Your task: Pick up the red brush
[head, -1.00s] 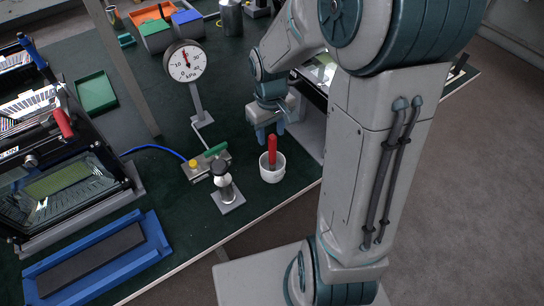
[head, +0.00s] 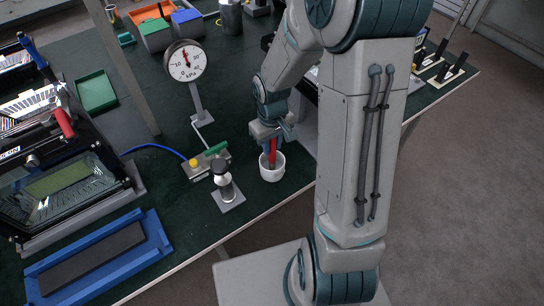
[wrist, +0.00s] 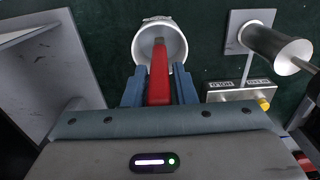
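The red brush (head: 272,152) stands upright in a white cup (head: 272,174) near the table's front edge, handle up; its lower end is hidden in the cup. My gripper (head: 270,146) is over the cup, with its fingers lowered around the brush handle. In the wrist view, the red handle (wrist: 159,80) runs between my two blue fingers (wrist: 160,76), one on each side. A narrow gap seems to show beside the handle near the fingertips, so the fingers look open around it. The cup (wrist: 160,42) lies just beyond the fingertips.
A dial gauge on a stand (head: 186,62) and a valve block with green and yellow parts (head: 206,162) are left of the cup. A small post on a plate (head: 226,188) stands close to the cup's left. A blue tray (head: 98,258) lies farther left.

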